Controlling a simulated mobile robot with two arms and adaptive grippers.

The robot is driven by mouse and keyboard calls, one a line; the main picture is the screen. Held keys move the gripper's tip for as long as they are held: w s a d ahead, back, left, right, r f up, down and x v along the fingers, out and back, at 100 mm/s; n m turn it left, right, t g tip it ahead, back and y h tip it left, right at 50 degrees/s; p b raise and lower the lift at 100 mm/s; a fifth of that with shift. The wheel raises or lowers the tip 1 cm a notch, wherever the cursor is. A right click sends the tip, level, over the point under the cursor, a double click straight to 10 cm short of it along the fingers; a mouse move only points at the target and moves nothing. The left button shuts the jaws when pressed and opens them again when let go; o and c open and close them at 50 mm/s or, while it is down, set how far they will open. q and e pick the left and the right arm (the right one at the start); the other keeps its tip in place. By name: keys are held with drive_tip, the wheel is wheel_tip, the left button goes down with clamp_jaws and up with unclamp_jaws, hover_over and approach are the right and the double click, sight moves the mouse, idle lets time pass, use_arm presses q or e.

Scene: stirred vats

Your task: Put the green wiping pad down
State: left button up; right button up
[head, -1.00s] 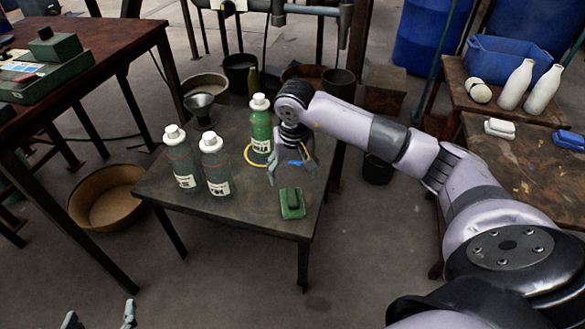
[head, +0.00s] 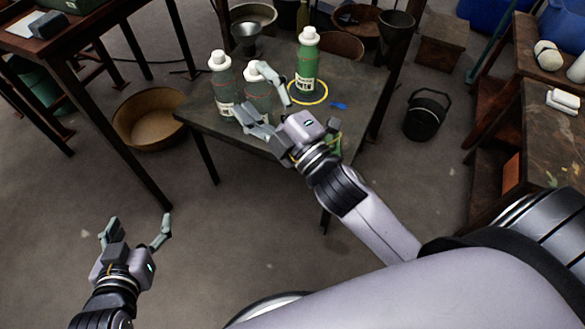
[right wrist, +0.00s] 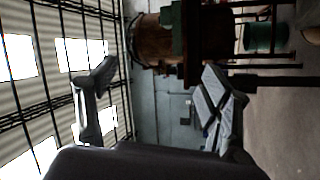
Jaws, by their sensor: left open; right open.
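The green wiping pad (head: 336,141) is mostly hidden behind my right gripper; only a sliver of green shows beside the wrist, toward the front right of the small table (head: 350,75). My right gripper (head: 257,97) is open, with its fingers pointing left in front of the bottles. In the right wrist view the open fingers (right wrist: 160,70) have nothing between them. My left gripper (head: 136,232) is open and empty, low over the floor at the left.
A green bottle (head: 307,62) stands by a yellow ring (head: 325,98) on the table. Two grey-green bottles (head: 221,84) stand at its left, one partly behind my fingers. A blue piece (head: 339,105) lies near the ring. A black bucket (head: 427,116) and a tan basin (head: 150,118) are on the floor.

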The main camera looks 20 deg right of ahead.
drive_tip(key=s+d+f+m+g+h, duration=0.1)
drive_tip(key=s+f+m+g+h, duration=0.1)
drive_tip(key=f+m, duration=0.5)
drive_tip(key=s+d+f+m+g+h, duration=0.2)
drive_tip(key=s+f+m+g, duration=0.3)
drive_tip(key=s+f+m, duration=0.1)
wheel_tip(320, 180, down, 3)
drive_tip(key=shift+d+r+m+g, duration=0.1)
drive_tip(key=shift+d+m+g, duration=0.15)
drive_tip(key=shift+m, duration=0.55)
